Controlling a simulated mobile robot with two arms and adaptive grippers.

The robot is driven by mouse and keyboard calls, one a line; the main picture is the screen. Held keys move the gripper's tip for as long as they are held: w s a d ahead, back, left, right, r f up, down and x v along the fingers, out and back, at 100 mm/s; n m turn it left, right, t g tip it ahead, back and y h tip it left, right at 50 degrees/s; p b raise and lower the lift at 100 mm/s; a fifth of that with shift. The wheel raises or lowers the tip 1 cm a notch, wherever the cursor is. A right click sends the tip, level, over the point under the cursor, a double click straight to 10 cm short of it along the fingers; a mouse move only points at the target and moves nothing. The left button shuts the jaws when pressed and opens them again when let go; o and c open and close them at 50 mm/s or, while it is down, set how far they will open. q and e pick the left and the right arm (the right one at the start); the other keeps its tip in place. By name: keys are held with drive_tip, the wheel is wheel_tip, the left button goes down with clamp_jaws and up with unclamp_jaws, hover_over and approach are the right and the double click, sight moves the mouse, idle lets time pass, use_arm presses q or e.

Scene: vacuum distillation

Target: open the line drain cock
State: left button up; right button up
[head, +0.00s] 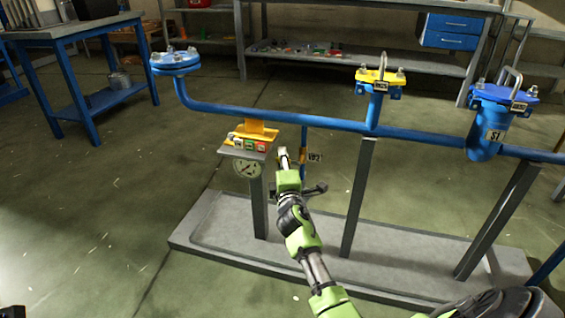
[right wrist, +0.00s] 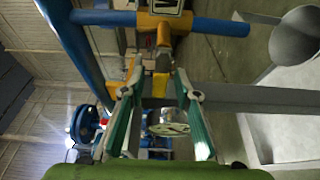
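A thin blue drop pipe (head: 304,138) hangs below the long blue line (head: 270,118) and carries a tag reading V02 (head: 314,157). In the right wrist view a yellow fitting (right wrist: 158,22) with a partly cut-off tag sits on a blue pipe (right wrist: 215,27); a narrow yellow piece (right wrist: 162,62) points from it toward my gripper. I take this to be the drain cock and its lever. My right gripper (head: 285,158) is beside the drop pipe. In the right wrist view its fingers (right wrist: 160,75) are apart, with the yellow piece between the tips; contact cannot be told.
A pressure gauge (head: 248,168) and a small box with coloured tags (head: 249,144) stand left of my gripper. Grey posts rise from a grey base tray (head: 345,265). Yellow-topped (head: 380,78) and blue-topped (head: 500,95) fittings stand to the right. Open floor (head: 100,220) lies left.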

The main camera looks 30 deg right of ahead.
clamp_jaws()
